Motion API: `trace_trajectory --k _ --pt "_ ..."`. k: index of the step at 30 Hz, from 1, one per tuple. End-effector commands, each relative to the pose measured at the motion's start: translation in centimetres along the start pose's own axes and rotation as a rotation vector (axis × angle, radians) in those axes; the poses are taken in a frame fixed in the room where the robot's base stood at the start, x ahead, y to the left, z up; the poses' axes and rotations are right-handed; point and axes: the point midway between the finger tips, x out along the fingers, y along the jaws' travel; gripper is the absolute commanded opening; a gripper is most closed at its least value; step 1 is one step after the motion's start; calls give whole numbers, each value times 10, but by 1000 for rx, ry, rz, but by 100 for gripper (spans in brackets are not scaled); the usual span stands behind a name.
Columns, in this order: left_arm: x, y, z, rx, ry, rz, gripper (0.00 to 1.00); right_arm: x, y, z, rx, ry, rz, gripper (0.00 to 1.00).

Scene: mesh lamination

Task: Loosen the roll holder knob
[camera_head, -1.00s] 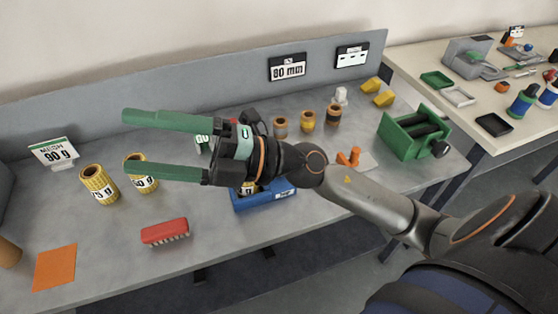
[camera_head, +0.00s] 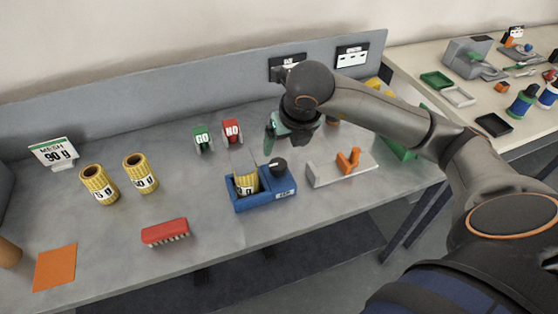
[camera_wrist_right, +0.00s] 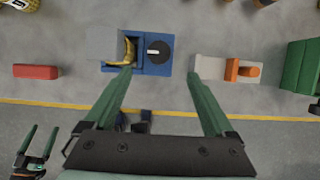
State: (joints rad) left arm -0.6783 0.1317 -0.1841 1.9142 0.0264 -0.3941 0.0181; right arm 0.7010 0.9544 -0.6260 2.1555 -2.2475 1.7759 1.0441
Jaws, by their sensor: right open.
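The blue roll holder (camera_head: 256,204) stands on the grey bench with a yellow mesh roll (camera_head: 247,184) in it. Its round black knob (camera_head: 279,168) is on the right part. In the right wrist view the knob (camera_wrist_right: 157,51) shows a white mark, beside the roll in the holder (camera_wrist_right: 153,69). My right gripper (camera_wrist_right: 159,77) is open and empty, pointing down, with its green fingers to either side of the knob's line and apart from it. My left gripper (camera_wrist_right: 40,143) shows at the lower left of the wrist view, fingers apart and empty.
A grey block with an orange clamp (camera_head: 347,161) is right of the holder. A red brush (camera_head: 165,232) and two yellow rolls (camera_head: 140,174) are to the left.

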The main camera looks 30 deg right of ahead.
Motion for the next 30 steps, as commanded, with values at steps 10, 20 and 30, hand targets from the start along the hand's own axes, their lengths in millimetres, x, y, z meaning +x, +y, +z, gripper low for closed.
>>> trace_trajectory --k 10,20,30 --pt "-5 0 -5 0 -1 0 100 69 1 -2 -1 6 1 88" --pt "-7 1 -7 0 -1 0 100 109 2 -1 -4 3 4 88" --pt "-7 1 -7 0 -1 0 100 113 2 -2 -5 3 4 87"
